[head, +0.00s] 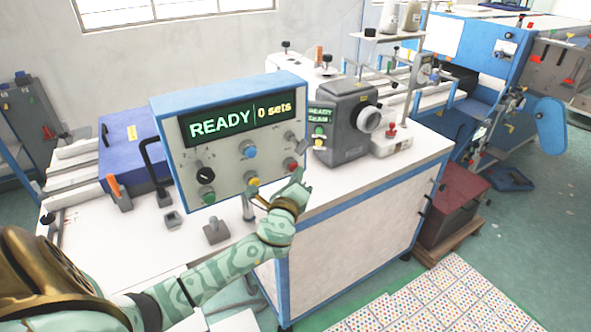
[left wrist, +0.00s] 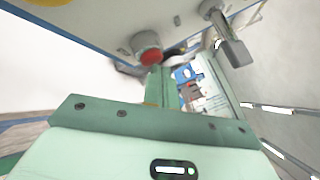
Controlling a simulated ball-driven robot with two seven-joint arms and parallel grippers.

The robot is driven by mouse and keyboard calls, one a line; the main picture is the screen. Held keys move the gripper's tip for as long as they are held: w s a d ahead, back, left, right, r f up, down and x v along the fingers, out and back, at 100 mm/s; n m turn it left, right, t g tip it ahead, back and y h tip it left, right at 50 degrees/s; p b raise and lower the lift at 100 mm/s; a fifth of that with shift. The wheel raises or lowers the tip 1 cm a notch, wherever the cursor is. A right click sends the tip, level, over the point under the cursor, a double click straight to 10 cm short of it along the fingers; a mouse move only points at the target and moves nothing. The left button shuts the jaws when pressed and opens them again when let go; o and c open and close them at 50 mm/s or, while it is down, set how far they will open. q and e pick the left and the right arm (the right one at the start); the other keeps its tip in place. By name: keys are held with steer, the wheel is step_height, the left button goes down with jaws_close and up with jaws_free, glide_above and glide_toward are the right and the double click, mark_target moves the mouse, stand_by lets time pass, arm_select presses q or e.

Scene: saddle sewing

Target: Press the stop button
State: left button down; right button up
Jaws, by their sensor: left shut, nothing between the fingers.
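The control panel (head: 240,135) is a white box with a blue frame, and its display reads "READY" and "0 sets". A red button (head: 291,164), apparently the stop button, is at the panel's lower right. The red button also shows in the left wrist view (left wrist: 151,58), in a grey collar close beyond the fingertips. My left gripper (head: 300,178) is shut and empty, just below and beside the red button. In the left wrist view its fingers (left wrist: 163,88) point toward the button; contact cannot be told. My right gripper is not in view.
The panel also carries a blue button (head: 250,152), a yellow button (head: 252,182) and a black knob (head: 205,175). A grey lever (left wrist: 222,32) juts out near the fingers. A grey machine head (head: 346,120) stands right of the panel on the white bench (head: 350,215).

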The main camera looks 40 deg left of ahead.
arm_select(q)
steer(key=shift+s+d, duration=0.35)
steer(key=shift+d, duration=0.35)
steer(key=shift+d, duration=0.1)
steer(key=d, duration=0.1)
steer(key=s+d, duration=0.1)
steer(key=d, duration=0.1)
steer(key=s+d+p, duration=0.1)
steer(key=shift+d, duration=0.25)
steer(key=shift+w, duration=0.1)
stand_by(0.5)
